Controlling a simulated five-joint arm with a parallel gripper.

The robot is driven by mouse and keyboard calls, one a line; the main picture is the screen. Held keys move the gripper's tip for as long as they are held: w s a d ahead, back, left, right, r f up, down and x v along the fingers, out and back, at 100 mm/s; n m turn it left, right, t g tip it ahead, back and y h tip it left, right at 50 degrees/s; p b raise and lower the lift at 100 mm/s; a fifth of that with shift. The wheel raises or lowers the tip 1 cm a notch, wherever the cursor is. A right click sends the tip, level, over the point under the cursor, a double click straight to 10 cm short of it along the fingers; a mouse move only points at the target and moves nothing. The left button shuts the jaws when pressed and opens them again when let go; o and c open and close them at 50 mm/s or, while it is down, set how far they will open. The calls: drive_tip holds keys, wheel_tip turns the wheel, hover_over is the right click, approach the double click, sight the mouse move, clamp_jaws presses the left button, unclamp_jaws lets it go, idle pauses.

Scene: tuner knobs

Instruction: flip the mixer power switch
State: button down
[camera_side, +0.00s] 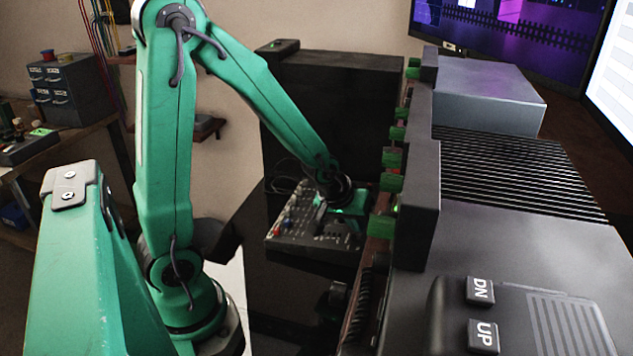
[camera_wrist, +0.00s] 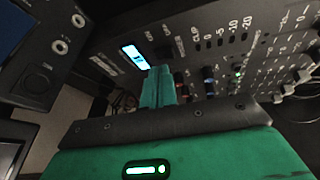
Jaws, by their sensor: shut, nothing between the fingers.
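The mixer (camera_side: 290,232) is a dark console with rows of small knobs on a black surface, past the far end of my arm in the side view. In the wrist view its dark panel (camera_wrist: 215,22) fills the top, with level marks and several knobs. A small lit blue-white rectangle (camera_wrist: 134,57), which looks like the power switch, glows on the panel. My gripper (camera_wrist: 160,78) is shut and empty, its green fingertips just below and right of the lit rectangle. I cannot tell whether they touch the panel. In the side view my gripper (camera_side: 350,203) is over the mixer's far right part.
A rack with green knobs (camera_side: 391,182) stands close to the right of my gripper. A black box (camera_side: 335,95) stands behind the mixer. In the wrist view another dark device (camera_wrist: 45,60) with round sockets is at the left, and cables lie at the right.

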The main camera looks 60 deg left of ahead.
sight(359, 239)
drive_tip(key=shift+s+a+f, duration=0.15)
drive_tip(key=shift+f, duration=0.55)
idle(1.1)
drive_tip(key=shift+r, duration=0.7)
idle(0.5)
drive_tip(key=shift+w+d+r, duration=0.15)
drive_tip(key=shift+w+r, duration=0.05)
drive_tip(key=shift+r, duration=0.6)
drive_tip(key=shift+w+d+r, duration=0.15)
drive_tip(key=shift+d+r, duration=0.05)
drive_tip(key=shift+r, duration=0.6)
drive_tip(key=shift+w+d+r, duration=0.15)
drive_tip(key=shift+w+r, duration=0.05)
drive_tip(key=shift+r, duration=0.6)
drive_tip(key=shift+r, duration=0.1)
